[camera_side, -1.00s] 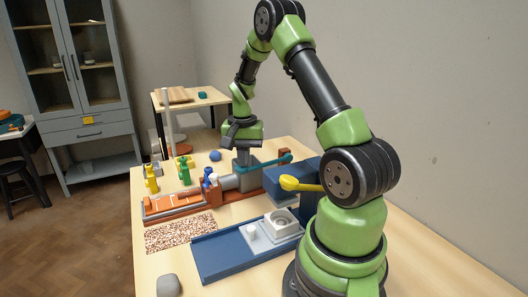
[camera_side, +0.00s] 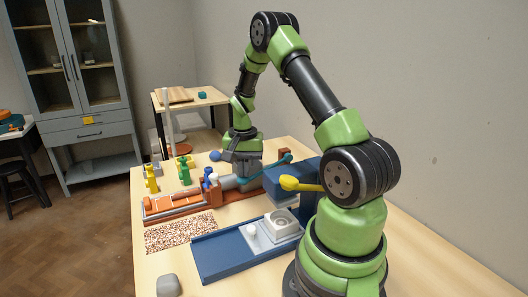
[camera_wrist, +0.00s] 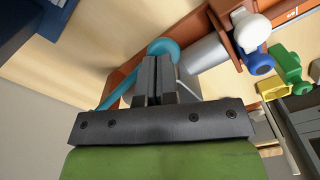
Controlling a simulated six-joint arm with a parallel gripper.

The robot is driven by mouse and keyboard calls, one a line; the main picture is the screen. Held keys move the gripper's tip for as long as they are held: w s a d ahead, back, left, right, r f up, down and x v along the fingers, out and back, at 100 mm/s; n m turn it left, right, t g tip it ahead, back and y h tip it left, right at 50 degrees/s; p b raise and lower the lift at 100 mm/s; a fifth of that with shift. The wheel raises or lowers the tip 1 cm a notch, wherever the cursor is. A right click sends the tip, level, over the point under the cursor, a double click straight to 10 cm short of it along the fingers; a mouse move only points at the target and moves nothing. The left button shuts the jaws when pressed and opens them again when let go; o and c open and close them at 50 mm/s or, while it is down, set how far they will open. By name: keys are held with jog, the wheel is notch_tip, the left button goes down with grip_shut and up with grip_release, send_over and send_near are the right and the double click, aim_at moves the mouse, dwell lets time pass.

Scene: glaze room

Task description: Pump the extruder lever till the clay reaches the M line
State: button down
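The extruder has a grey barrel (camera_side: 228,183) on a red-brown stand (camera_side: 207,191). Its teal lever (camera_side: 277,164) slopes down leftward from a brown post and also shows in the wrist view (camera_wrist: 112,97). My gripper (camera_wrist: 157,62) has its fingers together, with the lever's rounded teal end at their tips. I cannot tell how firmly they touch. In the side view the fingertips are hidden behind the barrel and lever. An orange strip with pale marks (camera_side: 172,203) lies in the tray left of the stand. The M line and the clay's end are too small to make out.
Yellow (camera_side: 151,179) and green (camera_side: 184,170) figures and a blue ball (camera_side: 215,155) stand behind the tray. A speckled mat (camera_side: 180,233) lies in front.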

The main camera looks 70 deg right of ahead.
notch_tip(320, 180, up, 10)
jog(key=shift+r, duration=0.2)
dwell(0.8)
jog(key=shift+r, duration=0.1)
dwell(0.4)
notch_tip(320, 180, up, 5)
jog(key=shift+f, duration=0.1)
dwell(0.4)
jog(key=s+a+r+n+t, duration=0.2)
jog(key=a+r+n+t, duration=0.35)
jog(key=a, duration=0.95)
jog(key=s+a+r+n+t+y, duration=0.1)
jog(key=s+a+n+y, duration=0.1)
jog(key=s+a+n, duration=0.3)
jog(key=s+a, duration=0.4)
jog(key=a, duration=0.1)
jog(key=shift+r+t, duration=0.25)
jog(key=shift+t, duration=0.1)
